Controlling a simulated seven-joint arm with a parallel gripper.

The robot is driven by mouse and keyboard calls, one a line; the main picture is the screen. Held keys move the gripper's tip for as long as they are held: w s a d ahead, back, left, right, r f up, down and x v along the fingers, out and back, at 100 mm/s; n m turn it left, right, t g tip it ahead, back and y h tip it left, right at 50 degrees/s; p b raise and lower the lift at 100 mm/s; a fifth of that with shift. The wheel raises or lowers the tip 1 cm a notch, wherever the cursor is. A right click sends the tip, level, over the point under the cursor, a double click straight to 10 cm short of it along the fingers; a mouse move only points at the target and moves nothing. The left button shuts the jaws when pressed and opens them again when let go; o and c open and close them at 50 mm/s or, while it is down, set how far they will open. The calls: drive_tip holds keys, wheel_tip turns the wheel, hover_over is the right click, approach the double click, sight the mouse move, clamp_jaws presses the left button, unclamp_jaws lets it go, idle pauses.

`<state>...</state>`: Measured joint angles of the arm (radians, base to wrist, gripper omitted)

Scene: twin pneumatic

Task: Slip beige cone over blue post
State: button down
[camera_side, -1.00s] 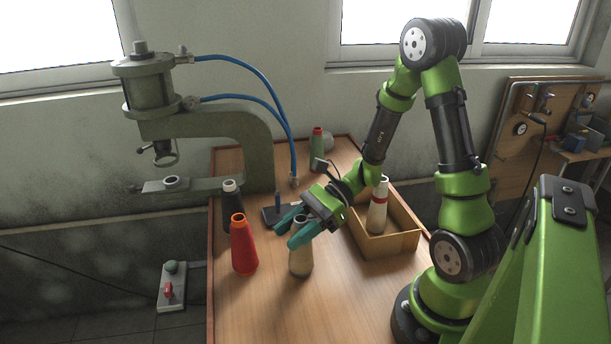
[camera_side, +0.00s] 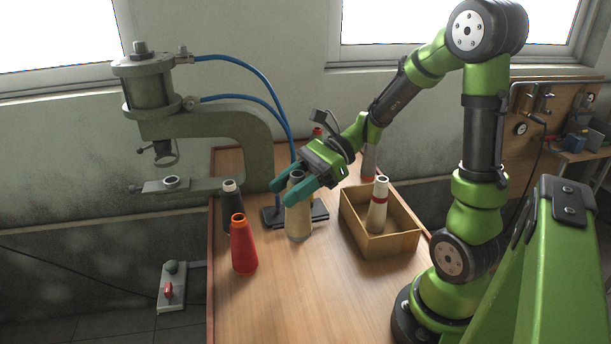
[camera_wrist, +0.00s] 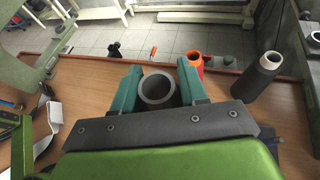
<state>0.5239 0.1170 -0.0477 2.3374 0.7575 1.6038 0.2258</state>
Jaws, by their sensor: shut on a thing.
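The beige cone (camera_side: 298,218) is upright between the teal fingers of my gripper (camera_side: 298,188), which is shut on it near its top. In the wrist view its round open top (camera_wrist: 158,88) shows between the fingers (camera_wrist: 158,84). The cone hides part of the base, and a finger covers the post's upper part. The cone appears raised off the table, beside the post and not around it.
A red cone (camera_side: 243,247) and a dark cone (camera_side: 231,213) stand on the left of the table. A press (camera_side: 225,125) stands behind at left. The front table is clear.

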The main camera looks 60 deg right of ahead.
drive_tip(key=w+d+r+m+t+h, duration=0.2)
drive_tip(key=w+d, duration=0.4)
drive_tip(key=w, duration=0.1)
drive_tip(key=w+d+r+m+t+h, duration=0.2)
drive_tip(key=w+d+r+m+t, duration=0.1)
drive_tip(key=w+d, duration=0.3)
drive_tip(key=shift+w+d+r, duration=0.3)
drive_tip(key=shift+w, duration=0.75)
drive_tip(key=shift+f, duration=2.9)
wheel_tip(320, 180, down, 8)
idle(1.0)
drive_tip(key=c, duration=0.5)
unclamp_jaws()
